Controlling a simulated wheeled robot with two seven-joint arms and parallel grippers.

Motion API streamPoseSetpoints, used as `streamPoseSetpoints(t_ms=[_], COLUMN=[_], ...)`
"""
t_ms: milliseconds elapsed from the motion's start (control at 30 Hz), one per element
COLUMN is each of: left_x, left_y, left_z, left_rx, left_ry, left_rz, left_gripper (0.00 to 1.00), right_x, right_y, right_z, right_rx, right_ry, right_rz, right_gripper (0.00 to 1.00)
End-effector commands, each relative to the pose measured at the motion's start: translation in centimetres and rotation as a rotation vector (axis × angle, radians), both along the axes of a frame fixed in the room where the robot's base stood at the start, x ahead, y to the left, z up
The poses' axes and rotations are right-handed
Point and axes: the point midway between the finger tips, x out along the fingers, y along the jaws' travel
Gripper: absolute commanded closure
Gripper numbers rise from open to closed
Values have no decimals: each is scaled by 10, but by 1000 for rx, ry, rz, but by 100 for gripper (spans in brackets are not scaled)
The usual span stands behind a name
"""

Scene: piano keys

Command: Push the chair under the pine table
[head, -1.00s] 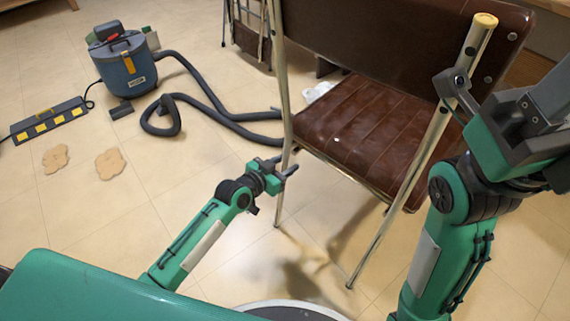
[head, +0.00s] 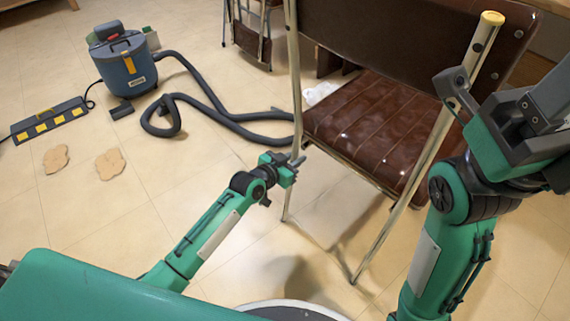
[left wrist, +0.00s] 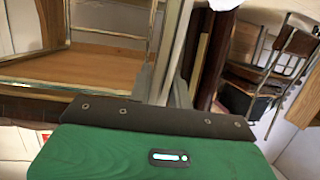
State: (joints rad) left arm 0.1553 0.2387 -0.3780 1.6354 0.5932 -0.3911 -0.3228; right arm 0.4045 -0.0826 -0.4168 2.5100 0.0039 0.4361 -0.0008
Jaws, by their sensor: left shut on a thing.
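The chair (head: 365,128) has a brown ribbed seat, a brown backrest (head: 405,42) and metal tube legs. It stands on the floor with its back towards me. My left gripper (head: 296,164) is shut on the chair's left rear tube, below seat height. My right gripper (head: 455,92) is at the right rear tube, below its yellow end cap; whether its jaws are closed is unclear. A wood-coloured edge (head: 553,6) at the top right of the head view may be the pine table, mostly out of frame.
A blue vacuum cleaner (head: 127,68) with a grey hose (head: 215,112) stands at the far left. A yellow-marked black bar (head: 48,121) and two tan patches (head: 108,164) lie on the floor. Folded metal-framed furniture (head: 250,35) stands behind.

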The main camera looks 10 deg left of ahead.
Motion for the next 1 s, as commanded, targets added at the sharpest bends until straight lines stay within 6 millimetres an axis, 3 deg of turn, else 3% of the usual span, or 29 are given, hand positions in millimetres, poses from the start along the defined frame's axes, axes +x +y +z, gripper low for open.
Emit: streamPoseSetpoints(t_ms=[1000], left_x=[46], left_y=[-41], left_z=[6], left_rx=[-9], left_ry=[-7], left_rz=[-6], left_gripper=[100], right_x=[0], right_y=[0], right_z=[-5], right_rx=[-1], right_ry=[2], right_rz=[0], right_gripper=[45])
